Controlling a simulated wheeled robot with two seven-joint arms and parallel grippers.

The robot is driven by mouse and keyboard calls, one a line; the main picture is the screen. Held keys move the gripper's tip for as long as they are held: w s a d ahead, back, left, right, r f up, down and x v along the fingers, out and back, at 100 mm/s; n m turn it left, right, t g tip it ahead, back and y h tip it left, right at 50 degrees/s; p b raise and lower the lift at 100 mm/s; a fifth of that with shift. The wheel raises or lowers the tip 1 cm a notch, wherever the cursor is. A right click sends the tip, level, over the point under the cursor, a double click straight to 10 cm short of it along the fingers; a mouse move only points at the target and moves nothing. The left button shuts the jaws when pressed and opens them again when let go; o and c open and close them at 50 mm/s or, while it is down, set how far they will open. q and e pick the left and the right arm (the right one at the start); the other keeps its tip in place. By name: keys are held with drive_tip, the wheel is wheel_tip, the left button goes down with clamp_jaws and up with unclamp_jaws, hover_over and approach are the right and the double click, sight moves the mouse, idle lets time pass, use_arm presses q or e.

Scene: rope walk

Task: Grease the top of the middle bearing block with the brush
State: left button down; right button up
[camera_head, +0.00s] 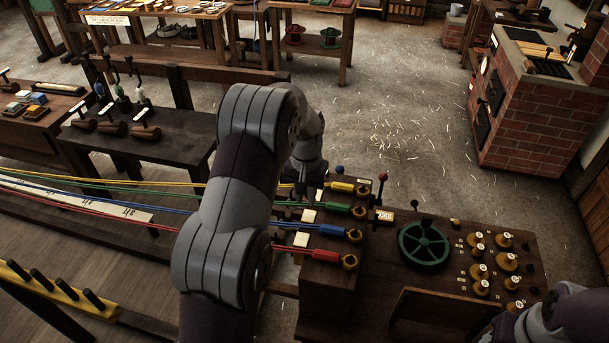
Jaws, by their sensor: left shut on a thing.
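My left arm reaches through the middle of the view. The machine carries a row of yellow (342,187), green (335,207), blue (332,231) and red (325,255) blocks with brass knobs. I cannot tell which part is the middle bearing block; my arm hides some of this area. My right gripper is out of view.
A green handwheel (424,246) and several brass-topped pegs (480,271) stand on the machine's table. Coloured strands (110,200) run in from the left. A dark bench (180,140) stands behind left, and a brick stove (535,110) at right. The floor between is open.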

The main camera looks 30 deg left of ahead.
use_arm(q)
drive_tip(key=r+p, duration=0.1)
drive_tip(key=r, duration=0.1)
drive_tip(key=shift+w+r+p, duration=0.3)
drive_tip(key=shift+p, duration=0.1)
drive_tip(key=shift+s+r+p, duration=0.15)
drive_tip(key=shift+r+p, duration=0.7)
drive_tip(key=shift+r, duration=0.35)
